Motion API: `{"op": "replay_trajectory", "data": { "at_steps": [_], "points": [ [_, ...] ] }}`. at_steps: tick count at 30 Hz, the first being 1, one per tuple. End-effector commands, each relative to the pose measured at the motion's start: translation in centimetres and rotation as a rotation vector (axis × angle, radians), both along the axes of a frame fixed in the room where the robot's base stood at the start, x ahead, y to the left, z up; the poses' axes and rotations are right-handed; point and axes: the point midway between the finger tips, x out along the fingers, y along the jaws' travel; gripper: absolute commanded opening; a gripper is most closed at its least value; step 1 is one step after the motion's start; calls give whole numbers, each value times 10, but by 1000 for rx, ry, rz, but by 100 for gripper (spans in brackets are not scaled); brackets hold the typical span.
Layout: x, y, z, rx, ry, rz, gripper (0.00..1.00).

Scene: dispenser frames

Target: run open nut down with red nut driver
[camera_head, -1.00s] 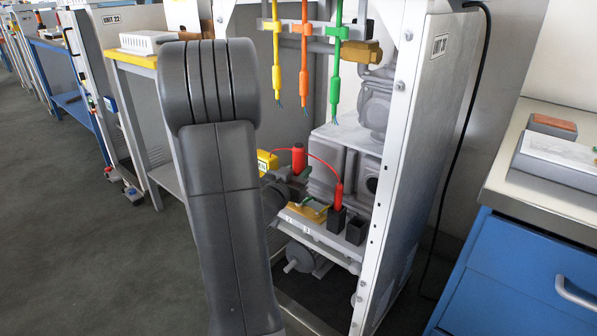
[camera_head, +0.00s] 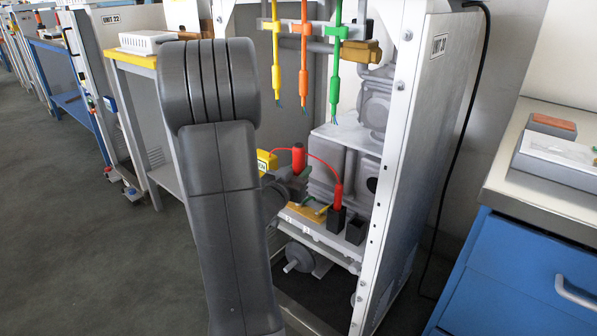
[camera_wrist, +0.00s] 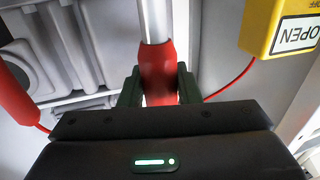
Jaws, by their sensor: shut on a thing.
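My gripper (camera_wrist: 159,85) is shut on a red handle with a grey metal shaft, which I take as the red nut driver (camera_wrist: 158,70). It also shows in the head view (camera_head: 299,158), upright above my dark wrist parts. A yellow block labelled OPEN (camera_wrist: 281,27) is at the upper right of the wrist view, apart from the fingers. In the head view the yellow block (camera_head: 266,160) is partly behind my arm. I cannot make out the open nut in either view.
A second red handle (camera_head: 338,195) stands in a black holder, with an empty-looking black holder (camera_head: 356,231) beside it. A red cord (camera_head: 322,160) arcs between the red handles. Yellow, orange and green tools (camera_head: 334,70) hang above. A white frame post (camera_head: 399,130) stands at right.

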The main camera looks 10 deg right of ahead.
Motion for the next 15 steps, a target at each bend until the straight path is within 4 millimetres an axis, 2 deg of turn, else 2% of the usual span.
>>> {"op": "replay_trajectory", "data": {
  "at_steps": [9, 15],
  "points": [
    [0, 0, -2, 2, 5, 0, 0],
    [0, 0, 9, 2, 2, 0, 0]
  ]
}}
